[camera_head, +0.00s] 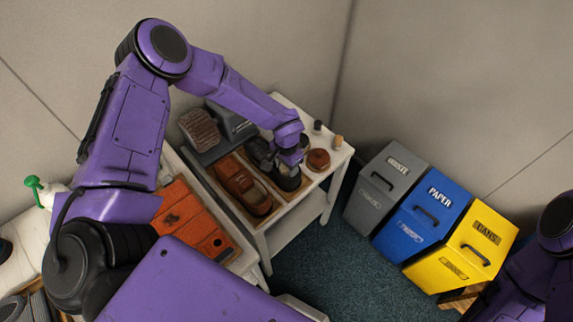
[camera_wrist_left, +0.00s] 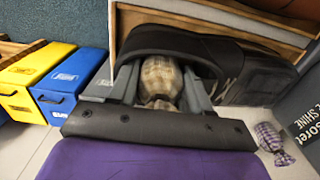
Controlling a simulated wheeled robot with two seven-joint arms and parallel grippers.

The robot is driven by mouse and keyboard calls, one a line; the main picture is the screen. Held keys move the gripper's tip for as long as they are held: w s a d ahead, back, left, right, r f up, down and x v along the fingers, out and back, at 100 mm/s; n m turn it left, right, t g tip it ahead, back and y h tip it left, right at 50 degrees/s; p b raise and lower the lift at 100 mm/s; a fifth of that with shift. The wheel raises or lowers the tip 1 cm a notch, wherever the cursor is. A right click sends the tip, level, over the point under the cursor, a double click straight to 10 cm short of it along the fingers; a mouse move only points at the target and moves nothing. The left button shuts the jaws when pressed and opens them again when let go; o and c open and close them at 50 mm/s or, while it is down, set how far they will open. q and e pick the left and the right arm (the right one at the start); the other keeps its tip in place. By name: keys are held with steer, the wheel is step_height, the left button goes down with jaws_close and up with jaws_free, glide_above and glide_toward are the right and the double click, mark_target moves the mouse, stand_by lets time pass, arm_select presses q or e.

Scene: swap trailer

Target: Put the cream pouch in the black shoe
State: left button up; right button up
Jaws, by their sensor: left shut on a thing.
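The black shoe (camera_head: 288,183) lies in a wooden tray on the white table, right of the brown shoe, partly covered by my left gripper (camera_head: 289,161). In the left wrist view, the black shoe's opening (camera_wrist_left: 180,40) curves around the far side of the cream pouch (camera_wrist_left: 160,75). This pouch is beige and checkered. My left gripper (camera_wrist_left: 162,95) is shut on it, one finger on each side, at the shoe's opening. How deep the pouch sits is hard to tell. In the head view I cannot make out the pouch. My right gripper is out of view.
The brown shoe (camera_head: 240,184) lies beside the black one. A round brown tin (camera_head: 318,160) and small bottles stand at the table's right end. A grey shoe-shine box (camera_head: 232,124) is behind. A purple checkered pouch (camera_wrist_left: 272,137) shows in the wrist view. Grey, blue and yellow bins (camera_head: 462,246) stand right.

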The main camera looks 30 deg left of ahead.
arm_select(q)
steer(key=shift+s+f+b, duration=0.35)
steer(key=shift+s+f, duration=0.05)
steer(key=shift+f, duration=0.15)
steer(key=o, duration=0.8)
steer(key=shift+s, duration=0.1)
steer(key=shift+c, duration=0.2)
steer(key=r, duration=0.2)
steer(key=w+r, duration=0.1)
steer(key=r, duration=0.1)
steer(key=shift+w, duration=0.1)
steer(key=r, duration=0.3)
steer(key=r+b, duration=0.1)
steer(key=r, duration=0.2)
steer(key=shift+s+r, duration=0.2)
steer(key=shift+r, duration=0.2)
step_height(320, 180, up, 2)
steer(key=shift+s+r+p, duration=0.1)
steer(key=shift+p, duration=0.8)
steer(key=shift+r, duration=0.15)
steer(key=shift+w, duration=0.25)
